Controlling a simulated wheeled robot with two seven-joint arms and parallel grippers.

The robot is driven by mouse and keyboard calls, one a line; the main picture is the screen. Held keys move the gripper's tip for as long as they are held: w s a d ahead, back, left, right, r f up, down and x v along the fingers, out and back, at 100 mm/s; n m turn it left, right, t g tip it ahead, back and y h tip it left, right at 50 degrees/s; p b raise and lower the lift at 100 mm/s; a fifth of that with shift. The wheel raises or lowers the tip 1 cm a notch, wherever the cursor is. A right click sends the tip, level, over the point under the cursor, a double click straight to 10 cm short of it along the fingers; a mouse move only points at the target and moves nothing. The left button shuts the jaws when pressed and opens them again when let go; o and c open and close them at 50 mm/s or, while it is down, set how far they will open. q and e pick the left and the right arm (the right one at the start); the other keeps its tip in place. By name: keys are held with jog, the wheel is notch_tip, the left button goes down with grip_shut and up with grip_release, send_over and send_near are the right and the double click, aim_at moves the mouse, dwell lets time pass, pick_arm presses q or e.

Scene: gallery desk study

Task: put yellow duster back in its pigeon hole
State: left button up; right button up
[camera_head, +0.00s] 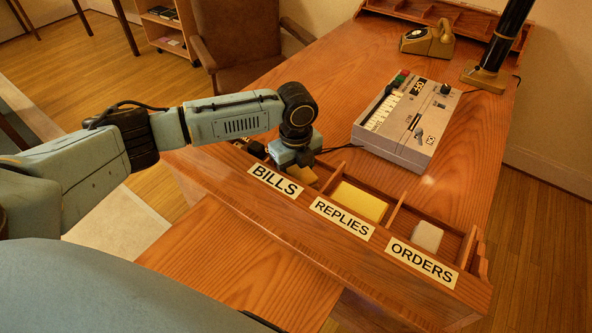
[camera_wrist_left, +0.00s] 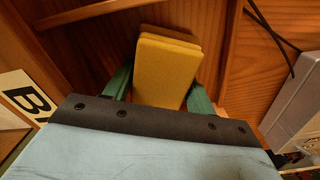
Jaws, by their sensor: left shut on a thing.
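The yellow duster (camera_wrist_left: 166,70), a folded-looking yellow block, is between the green fingers of my left gripper (camera_wrist_left: 158,92) in the left wrist view. My left gripper (camera_head: 298,168) is shut on it. In the head view the gripper points down at the BILLS compartment, and part of the duster (camera_head: 301,174) shows below it. The wrist view shows wooden walls around the duster; I cannot tell whether it touches the compartment floor. The pigeon-hole rack (camera_head: 300,225) runs along the desk's front edge, labelled BILLS, REPLIES and ORDERS. My right gripper is not in view.
A flat yellow thing (camera_head: 359,202) lies in the REPLIES compartment and a pale block (camera_head: 428,236) in ORDERS. A grey machine (camera_head: 408,125) with a cable stands behind the rack. A telephone (camera_head: 428,40) and a lamp (camera_head: 486,78) are farther back. Wooden dividers stand close to the gripper.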

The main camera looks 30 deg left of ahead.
aim_at(296, 167)
pick_arm(q)
jog(key=shift+f, duration=0.15)
jog(key=o, duration=0.6)
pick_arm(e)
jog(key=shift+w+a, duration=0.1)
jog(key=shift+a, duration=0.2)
pick_arm(q)
notch_tip(296, 167, up, 11)
jog(key=shift+r+p, duration=0.1)
jog(key=shift+p, duration=0.8)
jog(key=shift+r, duration=0.6)
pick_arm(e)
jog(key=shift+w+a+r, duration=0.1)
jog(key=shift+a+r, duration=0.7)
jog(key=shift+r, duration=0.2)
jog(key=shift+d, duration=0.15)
